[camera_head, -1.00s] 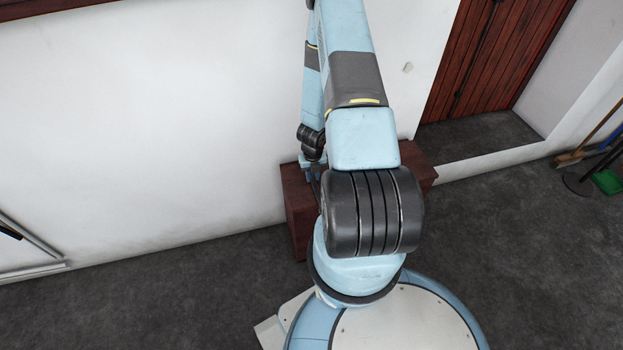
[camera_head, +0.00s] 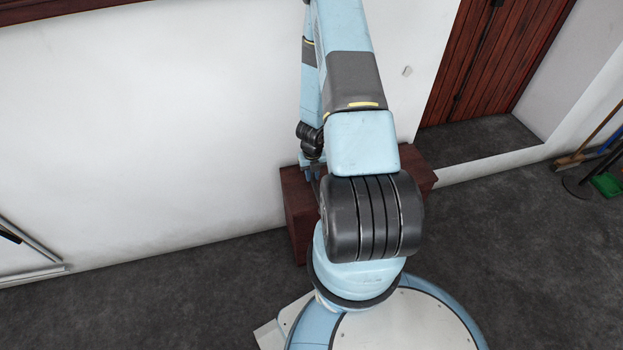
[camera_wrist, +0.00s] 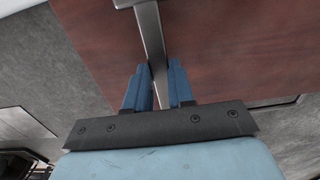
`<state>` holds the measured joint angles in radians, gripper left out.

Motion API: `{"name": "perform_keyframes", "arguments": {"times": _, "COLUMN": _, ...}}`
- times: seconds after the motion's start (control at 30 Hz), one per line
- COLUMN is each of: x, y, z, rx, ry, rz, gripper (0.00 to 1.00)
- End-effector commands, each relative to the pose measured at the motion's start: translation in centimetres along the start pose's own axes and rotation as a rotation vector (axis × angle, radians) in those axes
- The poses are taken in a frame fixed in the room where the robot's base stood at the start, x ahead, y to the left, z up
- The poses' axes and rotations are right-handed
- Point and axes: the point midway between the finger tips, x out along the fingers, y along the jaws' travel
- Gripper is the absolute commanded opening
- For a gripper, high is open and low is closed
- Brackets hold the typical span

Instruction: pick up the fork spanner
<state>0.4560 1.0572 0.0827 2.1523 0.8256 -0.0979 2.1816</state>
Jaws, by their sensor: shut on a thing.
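The fork spanner (camera_wrist: 151,36) shows in the wrist view as a long grey metal bar over the reddish-brown wooden surface (camera_wrist: 225,45). Its upper end is cut off by the frame edge. My gripper (camera_wrist: 160,84) has its two blue fingers on either side of the bar and is shut on it. In the head view my own arm covers most of the wooden block (camera_head: 298,215), and the spanner cannot be made out there.
A white wall (camera_head: 150,130) stands close behind the wooden block. A red-brown plank door (camera_head: 490,60) is at the upper right. Brooms and a green dustpan (camera_head: 607,184) are at the far right. The dark floor (camera_head: 520,260) is clear at right.

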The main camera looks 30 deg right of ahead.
Motion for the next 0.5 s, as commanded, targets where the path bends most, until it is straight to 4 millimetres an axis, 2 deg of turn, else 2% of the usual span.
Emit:
{"name": "perform_keyframes", "arguments": {"times": 0.37, "x": -6.4, "y": -2.6, "z": -4.3, "rx": 0.004, "ry": -0.002, "rz": 0.000, "gripper": 0.00}}
{"name": "perform_keyframes", "arguments": {"times": 0.5, "x": -7.4, "y": -3.7, "z": -6.5, "rx": 0.006, "ry": 0.001, "rz": 0.001, "gripper": 0.00}}
